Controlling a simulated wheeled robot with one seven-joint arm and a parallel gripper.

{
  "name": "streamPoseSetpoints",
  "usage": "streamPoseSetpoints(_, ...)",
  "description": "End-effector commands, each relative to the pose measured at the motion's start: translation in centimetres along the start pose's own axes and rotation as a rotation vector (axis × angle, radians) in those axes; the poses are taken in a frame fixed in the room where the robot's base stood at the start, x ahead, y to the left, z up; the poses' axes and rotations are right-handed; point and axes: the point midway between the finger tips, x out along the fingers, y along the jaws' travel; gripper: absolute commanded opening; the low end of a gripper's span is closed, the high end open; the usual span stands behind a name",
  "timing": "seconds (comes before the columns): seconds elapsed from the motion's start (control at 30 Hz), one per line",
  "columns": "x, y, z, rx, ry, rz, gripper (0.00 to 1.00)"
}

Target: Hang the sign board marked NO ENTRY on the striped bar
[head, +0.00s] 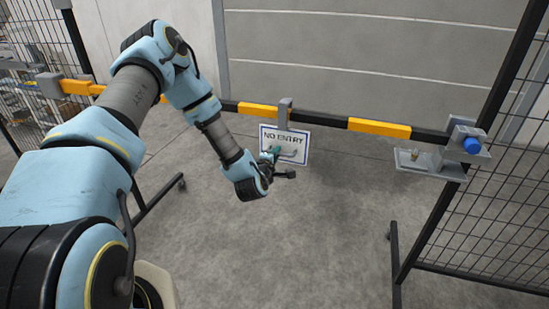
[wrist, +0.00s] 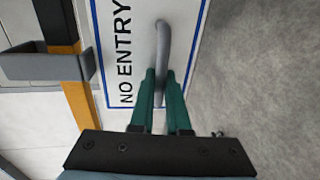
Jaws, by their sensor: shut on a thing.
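The white NO ENTRY sign board (head: 293,136) with a blue border hangs upright, slightly tilted, at the middle of the striped bar (head: 258,110). Its grey hook (head: 285,112) reaches up over the bar. The hook also shows at the bar in the wrist view (wrist: 40,66); I cannot tell if its weight rests there. My gripper (head: 272,153) is in front of the board, its teal fingers (wrist: 160,75) shut on the board's grey handle (wrist: 164,42). The fingers hide part of the handle.
A grey bracket with a blue knob (head: 471,145) holds the bar's right end, with a small shelf (head: 428,162) beside it. Mesh fence panels (head: 500,200) stand at both sides. A grey shutter door (head: 370,60) is behind. The floor below is clear.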

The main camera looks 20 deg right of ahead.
Motion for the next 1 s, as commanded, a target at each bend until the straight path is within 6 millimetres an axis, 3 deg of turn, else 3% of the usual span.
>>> streamPoseSetpoints(0.33, 2.6, 0.6, 0.1, 0.000, -0.001, 0.002, 0.00)
streamPoseSetpoints(0.6, 3.0, -1.6, 0.1, 0.000, -0.001, 0.001, 0.00)
streamPoseSetpoints(1.0, 3.1, -2.2, 0.1, 0.000, -0.001, 0.001, 0.00)
